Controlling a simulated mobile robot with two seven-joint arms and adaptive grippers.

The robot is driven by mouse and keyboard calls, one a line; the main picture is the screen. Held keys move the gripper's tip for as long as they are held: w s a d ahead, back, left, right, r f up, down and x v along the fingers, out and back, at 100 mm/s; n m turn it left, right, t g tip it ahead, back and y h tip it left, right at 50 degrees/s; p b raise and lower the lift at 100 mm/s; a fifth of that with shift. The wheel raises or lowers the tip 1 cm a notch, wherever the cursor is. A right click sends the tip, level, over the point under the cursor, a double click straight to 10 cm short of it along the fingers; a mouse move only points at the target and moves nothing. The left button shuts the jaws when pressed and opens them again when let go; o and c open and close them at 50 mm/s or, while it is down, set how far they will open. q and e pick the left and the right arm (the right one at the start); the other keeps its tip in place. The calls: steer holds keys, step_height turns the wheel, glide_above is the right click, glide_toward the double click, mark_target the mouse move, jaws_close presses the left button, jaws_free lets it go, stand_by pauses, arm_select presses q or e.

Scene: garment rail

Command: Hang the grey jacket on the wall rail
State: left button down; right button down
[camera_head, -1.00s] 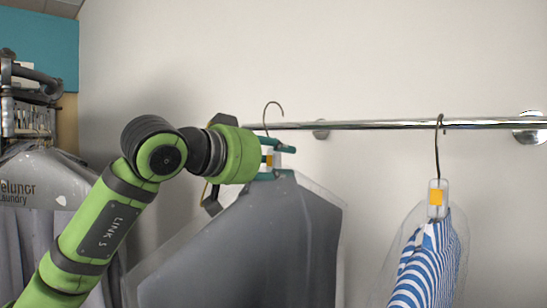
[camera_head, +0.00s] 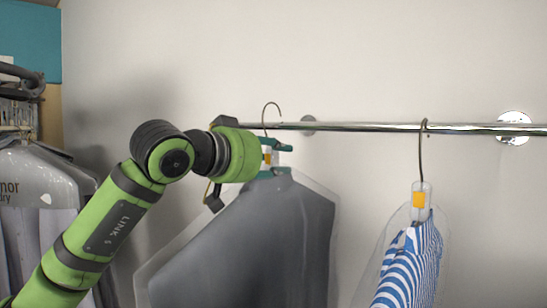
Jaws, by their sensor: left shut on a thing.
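The grey jacket (camera_head: 265,245) hangs in a clear cover below my left gripper (camera_head: 272,157). My left gripper is shut at the neck of its hanger, by a white tag with an orange patch. The jacket's thin wire hook (camera_head: 271,112) stands upright above the gripper, its curve above the rail's height in the picture. The chrome wall rail (camera_head: 375,127) runs from near the hook to the right edge. I cannot tell whether the hook touches the rail. My right gripper is not in view.
A blue-and-white striped garment (camera_head: 410,265) in a clear cover hangs from the rail at the right by its hook. More covered clothes (camera_head: 40,180) hang at the far left. The rail between the two hooks is bare.

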arm_select(q)
steer(key=shift+f+b, duration=1.1)
steer(key=shift+f, duration=0.05)
stand_by(0.4)
steer(key=c, duration=0.8)
jaws_free()
steer(key=shift+s, duration=0.1)
steer(key=shift+c, duration=0.2)
steer(key=shift+f, duration=0.25)
steer(key=shift+s+a+r, duration=0.1)
steer(key=shift+s+a, duration=0.2)
steer(key=v, duration=1.1)
steer(key=shift+s+r, duration=0.15)
steer(key=shift+s, duration=0.1)
